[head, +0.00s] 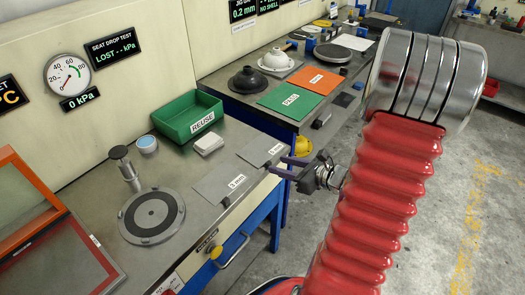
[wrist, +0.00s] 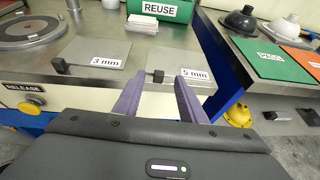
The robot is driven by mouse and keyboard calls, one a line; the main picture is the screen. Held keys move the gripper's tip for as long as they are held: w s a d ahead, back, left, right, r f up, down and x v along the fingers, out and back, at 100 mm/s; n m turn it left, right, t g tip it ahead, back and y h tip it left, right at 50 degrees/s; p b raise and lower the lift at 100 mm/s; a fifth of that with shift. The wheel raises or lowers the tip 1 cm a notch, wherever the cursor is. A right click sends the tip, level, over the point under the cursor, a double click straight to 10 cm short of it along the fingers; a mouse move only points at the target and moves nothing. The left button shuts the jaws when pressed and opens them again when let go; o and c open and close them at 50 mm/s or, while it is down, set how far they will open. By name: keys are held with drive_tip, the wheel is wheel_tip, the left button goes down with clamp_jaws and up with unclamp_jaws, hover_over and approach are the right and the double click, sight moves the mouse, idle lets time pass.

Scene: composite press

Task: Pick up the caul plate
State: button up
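Two thin grey plates lie flat on the workbench, one labelled 3 mm (head: 220,188) and one labelled 5 mm (head: 258,152); I cannot tell which the task means by caul plate. In the wrist view the 3 mm plate (wrist: 82,52) is at left and the 5 mm plate (wrist: 172,60) is straight ahead. Each has a small black block at its near edge. My gripper (head: 277,164) is open and empty at the bench's front edge. In the wrist view its purple fingers (wrist: 158,82) point at the 5 mm plate's block (wrist: 158,75), which shows between the tips; contact cannot be told.
A green REUSE bin (head: 188,117) and a white stack (head: 208,144) stand behind the plates. A round disc fixture (head: 152,214) is at left. Green (head: 289,102) and orange (head: 317,80) sheets lie on the farther bench. A yellow knob (wrist: 239,115) sits low at right.

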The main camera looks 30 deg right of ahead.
sight(271, 163)
drive_tip(key=shift+x, duration=2.25)
drive_tip(key=shift+f, duration=0.15)
drive_tip(key=shift+c, duration=0.3)
clamp_jaws()
